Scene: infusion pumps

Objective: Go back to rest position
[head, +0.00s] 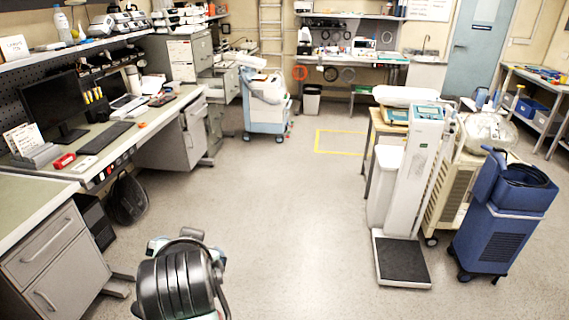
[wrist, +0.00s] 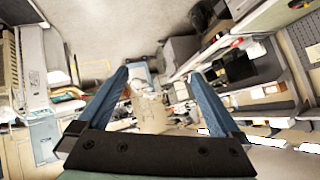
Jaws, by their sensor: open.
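My gripper (wrist: 160,84) shows in the wrist view with its two blue fingers spread wide apart. It is open and nothing is between the fingers. The wrist view is turned, with the room's benches and floor seen past the fingers. In the head view my arm shows at the bottom, left of centre, as a dark rounded link; the gripper's fingers cannot be made out there.
A workbench (head: 155,113) with a monitor (head: 48,103) and keyboard (head: 105,138) runs along the left. A white scale (head: 413,180) and a blue wheeled unit (head: 500,225) stand at right. A cart (head: 265,105) stands further back. The middle floor (head: 270,210) is clear.

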